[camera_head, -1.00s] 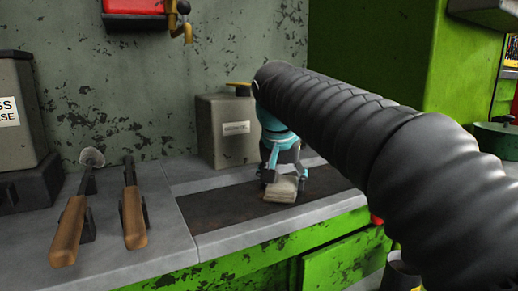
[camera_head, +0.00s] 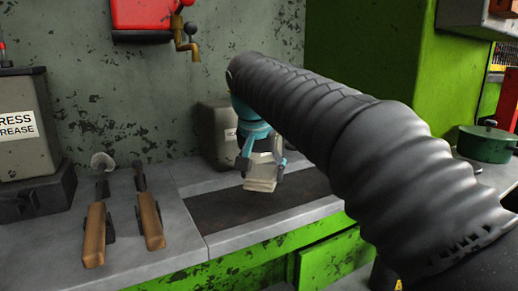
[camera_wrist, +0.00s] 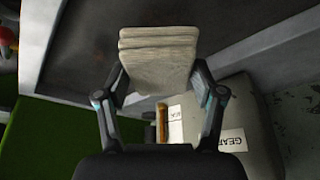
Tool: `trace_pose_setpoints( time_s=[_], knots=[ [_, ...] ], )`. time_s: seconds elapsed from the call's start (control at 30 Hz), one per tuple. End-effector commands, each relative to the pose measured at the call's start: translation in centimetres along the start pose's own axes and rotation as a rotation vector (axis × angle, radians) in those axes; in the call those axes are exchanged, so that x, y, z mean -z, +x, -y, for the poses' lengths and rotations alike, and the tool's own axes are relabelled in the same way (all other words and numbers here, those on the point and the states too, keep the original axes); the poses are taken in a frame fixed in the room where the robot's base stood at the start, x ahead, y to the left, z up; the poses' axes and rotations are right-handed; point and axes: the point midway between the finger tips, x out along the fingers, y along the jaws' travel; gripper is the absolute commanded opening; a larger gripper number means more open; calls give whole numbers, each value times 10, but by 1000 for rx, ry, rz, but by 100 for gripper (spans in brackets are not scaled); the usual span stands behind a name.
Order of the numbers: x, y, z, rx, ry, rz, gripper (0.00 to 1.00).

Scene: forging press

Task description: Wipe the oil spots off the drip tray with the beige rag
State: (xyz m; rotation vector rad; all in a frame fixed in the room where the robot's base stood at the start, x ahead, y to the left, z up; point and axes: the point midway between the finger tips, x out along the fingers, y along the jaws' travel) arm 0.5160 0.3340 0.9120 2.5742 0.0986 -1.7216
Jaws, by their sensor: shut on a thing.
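The beige rag (camera_head: 262,172) is a folded pad held in my gripper (camera_head: 261,160), whose fingers are shut on it from both sides. The wrist view also shows the rag (camera_wrist: 158,55) between the two fingertips (camera_wrist: 157,82). It hangs tilted over the drip tray (camera_head: 235,212), a dark, brownish recess in the grey bench top; it looks raised off the tray, but the gap is hard to judge. I cannot make out separate oil spots on the dark surface. My arm hides the tray's right end.
A grey-beige can (camera_head: 217,140) stands behind the tray; its label shows in the wrist view (camera_wrist: 232,140). Two wooden-handled tools (camera_head: 95,235) lie to the left, before a press grease container (camera_head: 25,130). A green pot (camera_head: 483,142) stands at far right.

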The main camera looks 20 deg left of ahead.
Motion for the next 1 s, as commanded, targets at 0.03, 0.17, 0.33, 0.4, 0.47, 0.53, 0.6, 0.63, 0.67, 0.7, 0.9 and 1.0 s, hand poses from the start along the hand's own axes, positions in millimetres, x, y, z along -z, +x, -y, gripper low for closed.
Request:
trace_pose_setpoints(
  time_s=[0.03,0.17,0.33,0.4,0.47,0.53,0.6,0.63,0.67,0.7,0.9,1.0],
  knots=[
    [3,-5,-1,0,3,-1,35],
    [9,-14,-4,-2,7,-1,35],
    [16,-26,-7,-4,12,-2,35],
    [17,-30,-8,-5,13,-1,35],
    [18,-31,-8,-5,13,-1,35],
    [18,-31,-8,-6,13,0,35],
    [18,-31,-8,-6,13,0,35],
    [18,-31,-8,-6,13,0,35],
    [18,-31,-8,-6,13,0,35],
    [18,-31,-8,-6,14,0,35],
    [18,-31,-8,-5,14,-1,35],
    [18,-31,-8,-5,14,-1,35]
  ],
)
